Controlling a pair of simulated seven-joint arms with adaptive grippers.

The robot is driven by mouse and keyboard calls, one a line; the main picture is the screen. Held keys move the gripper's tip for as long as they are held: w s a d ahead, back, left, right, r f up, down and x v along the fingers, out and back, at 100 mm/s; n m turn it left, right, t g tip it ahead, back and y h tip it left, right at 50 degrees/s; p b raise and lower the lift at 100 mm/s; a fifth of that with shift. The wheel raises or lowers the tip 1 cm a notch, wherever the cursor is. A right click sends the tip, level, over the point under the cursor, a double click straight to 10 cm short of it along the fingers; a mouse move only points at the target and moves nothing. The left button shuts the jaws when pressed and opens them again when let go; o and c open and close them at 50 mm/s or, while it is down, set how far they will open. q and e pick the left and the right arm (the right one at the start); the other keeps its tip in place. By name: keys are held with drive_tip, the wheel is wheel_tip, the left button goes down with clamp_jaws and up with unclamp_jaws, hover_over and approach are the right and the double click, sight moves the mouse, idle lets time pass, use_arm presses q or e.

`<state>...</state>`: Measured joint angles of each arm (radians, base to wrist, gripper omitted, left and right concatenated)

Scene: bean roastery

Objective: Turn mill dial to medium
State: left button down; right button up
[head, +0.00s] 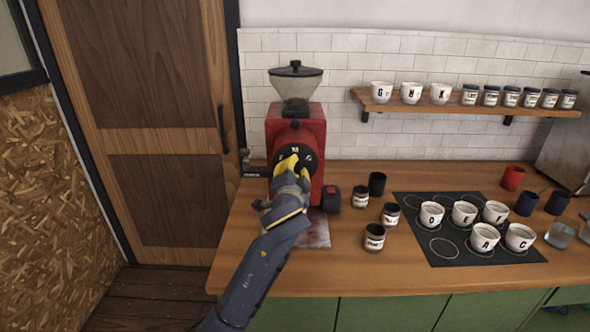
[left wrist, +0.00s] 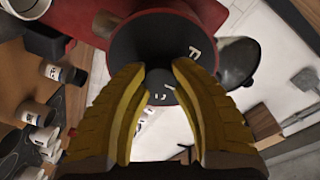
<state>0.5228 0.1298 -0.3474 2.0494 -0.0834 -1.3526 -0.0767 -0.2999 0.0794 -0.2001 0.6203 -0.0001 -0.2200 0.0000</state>
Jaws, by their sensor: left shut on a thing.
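The red mill (head: 315,126) stands on the counter against the tiled wall, with a glass hopper (head: 296,82) on top. Its round black dial (head: 309,146) faces me and carries white letters; an M shows near its top in the head view. In the left wrist view the dial (left wrist: 130,45) fills the upper middle, with its letters tilted. My left gripper (head: 294,163) is shut on the dial's knob, and its yellow fingers (left wrist: 163,80) sit on either side of it. The fingers hide part of the dial. My right gripper is not in view.
Several small jars (head: 374,238) and a dark cup (head: 377,184) stand right of the mill. A black mat (head: 420,256) holds several lettered white cups. A wall shelf (head: 450,104) bears more cups and jars. A wooden door (head: 165,120) is at the left.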

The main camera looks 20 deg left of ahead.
use_arm(q)
drive_tip(key=c, duration=0.9)
unclamp_jaws()
drive_tip(key=shift+s, duration=0.1)
drive_tip(key=v, duration=1.1)
drive_tip(key=shift+s, duration=0.45)
